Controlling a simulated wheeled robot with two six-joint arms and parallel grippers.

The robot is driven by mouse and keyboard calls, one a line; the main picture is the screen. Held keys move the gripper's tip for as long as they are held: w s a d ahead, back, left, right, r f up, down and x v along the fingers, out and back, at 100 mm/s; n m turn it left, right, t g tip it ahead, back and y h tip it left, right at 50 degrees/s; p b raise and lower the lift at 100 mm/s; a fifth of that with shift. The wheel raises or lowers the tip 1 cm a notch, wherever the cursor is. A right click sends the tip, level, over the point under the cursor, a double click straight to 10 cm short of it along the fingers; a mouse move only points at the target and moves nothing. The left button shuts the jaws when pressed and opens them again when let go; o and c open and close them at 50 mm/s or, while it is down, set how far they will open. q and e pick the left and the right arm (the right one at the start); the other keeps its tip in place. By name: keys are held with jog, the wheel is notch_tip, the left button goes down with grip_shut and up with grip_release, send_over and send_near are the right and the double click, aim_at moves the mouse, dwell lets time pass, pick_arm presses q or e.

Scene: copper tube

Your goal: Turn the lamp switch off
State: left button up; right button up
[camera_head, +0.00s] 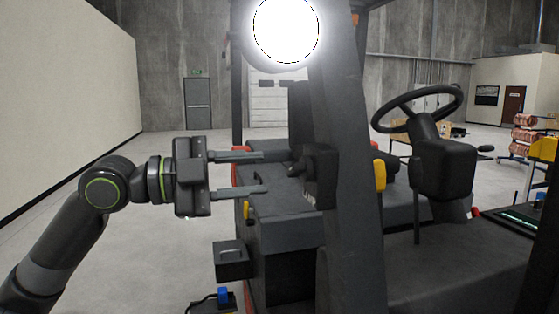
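The lamp (286,28) at the top of the forklift glows bright white. A black box (319,176) is mounted on the forklift's dark pillar, with small lettering beside its lower left that I cannot read clearly; it may be the lamp switch. My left gripper (265,172) reaches in from the left with its two fingers spread and pointing right. Nothing shows between the fingers. The fingertips appear just left of the black box; I cannot tell whether the upper one touches it. My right gripper is not in view.
The forklift's thick pillar (346,190) stands right of the gripper. Behind it are a steering wheel (417,108) and yellow levers (380,174). A small black box (232,260) and a blue part (223,295) sit low. The floor at left is clear.

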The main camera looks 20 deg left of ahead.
aim_at(289, 171)
pick_arm(q)
jog(key=p+x, duration=0.1)
jog(key=x, duration=0.1)
jog(key=shift+w+d+r, duration=0.1)
jog(key=shift+d+r, duration=0.05)
jog(key=shift+d, duration=0.1)
jog(key=shift+p+x, duration=0.55)
jog(key=shift+x, duration=0.75)
grip_shut()
